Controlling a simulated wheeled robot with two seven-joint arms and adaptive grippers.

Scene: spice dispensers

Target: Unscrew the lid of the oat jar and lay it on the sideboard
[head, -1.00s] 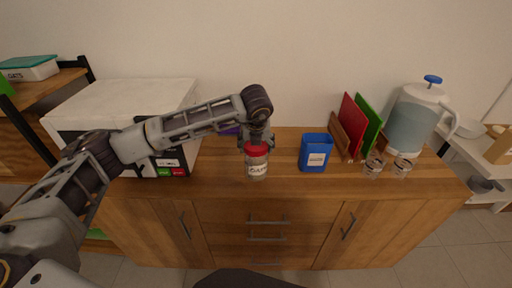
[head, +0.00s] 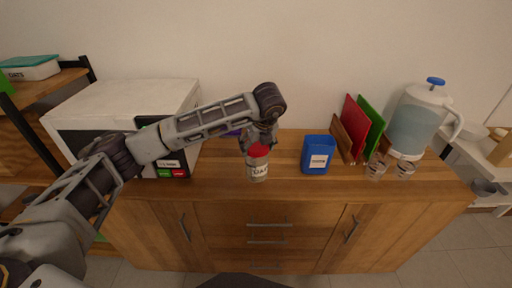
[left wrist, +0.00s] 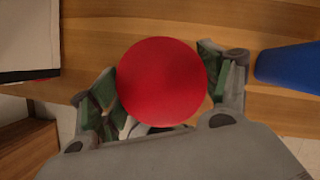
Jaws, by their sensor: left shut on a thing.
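The oat jar (head: 257,173) stands on the wooden sideboard (head: 225,185), a clear jar with a pale label and a red lid (head: 258,150). My left gripper (head: 258,143) reaches down over it from above and is shut on the red lid. In the left wrist view the lid (left wrist: 162,82) is a full red disc between the two green-padded fingers and hides the jar below. The lid still sits at the jar's mouth; whether its thread is loose cannot be seen. My right gripper is not in view.
A blue box (head: 317,154) stands just right of the jar. Further right are red and green boards (head: 368,125), small glass jars (head: 377,168) and a water dispenser (head: 414,122). A white microwave (head: 120,98) stands left. The sideboard front between the microwave and blue box is mostly bare.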

